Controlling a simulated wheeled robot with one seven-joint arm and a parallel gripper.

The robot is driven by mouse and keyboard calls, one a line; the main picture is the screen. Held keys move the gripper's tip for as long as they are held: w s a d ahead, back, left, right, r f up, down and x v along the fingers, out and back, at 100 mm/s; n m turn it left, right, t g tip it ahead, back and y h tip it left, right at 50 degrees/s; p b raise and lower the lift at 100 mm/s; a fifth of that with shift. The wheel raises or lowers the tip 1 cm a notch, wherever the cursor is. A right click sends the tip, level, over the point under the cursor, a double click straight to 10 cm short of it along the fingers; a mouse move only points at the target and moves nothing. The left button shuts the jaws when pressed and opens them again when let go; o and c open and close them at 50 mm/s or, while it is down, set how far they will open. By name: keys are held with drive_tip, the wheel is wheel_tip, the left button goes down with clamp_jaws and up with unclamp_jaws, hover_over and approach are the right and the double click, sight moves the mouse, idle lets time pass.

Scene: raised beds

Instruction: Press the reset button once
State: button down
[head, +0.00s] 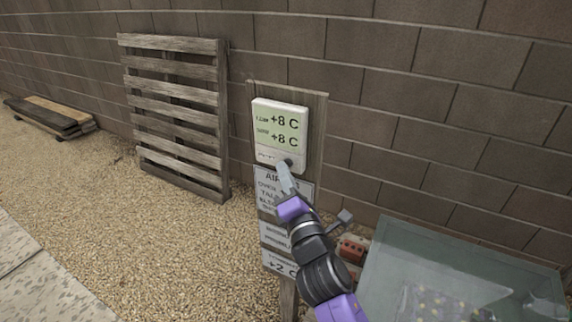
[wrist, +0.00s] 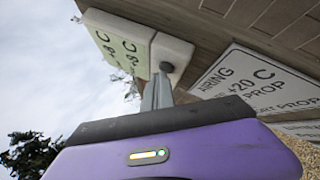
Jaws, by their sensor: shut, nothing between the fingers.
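A white thermometer box (head: 279,132) with a pale green display is fixed to a wooden board on the wall side. The display reads +8 C on both lines. Its dark round reset button (head: 289,162) is at the lower right of the box and partly behind my fingertips. My gripper (head: 285,172) is shut and empty, with its tips right at the button. In the wrist view, the button (wrist: 166,67) shows just beyond the tips of my gripper (wrist: 158,82). I cannot tell whether they touch.
A printed airing sign (head: 270,190) hangs below the box, with more labels under it. A glass-covered bed (head: 400,245) stands at the lower right. A wooden pallet (head: 178,110) leans on the block wall (head: 400,90). Gravel (head: 130,235) lies open at left.

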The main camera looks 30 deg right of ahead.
drive_tip(key=shift+s+a, duration=0.1)
idle(0.3)
drive_tip(key=shift+s+a+b, duration=0.45)
drive_tip(key=shift+a, duration=0.15)
drive_tip(key=shift+a, duration=0.1)
drive_tip(key=s+a+b, duration=0.1)
drive_tip(key=a, duration=0.1)
drive_tip(key=s+a+b, duration=0.1)
drive_tip(key=s+a, duration=0.1)
idle(0.4)
idle(0.7)
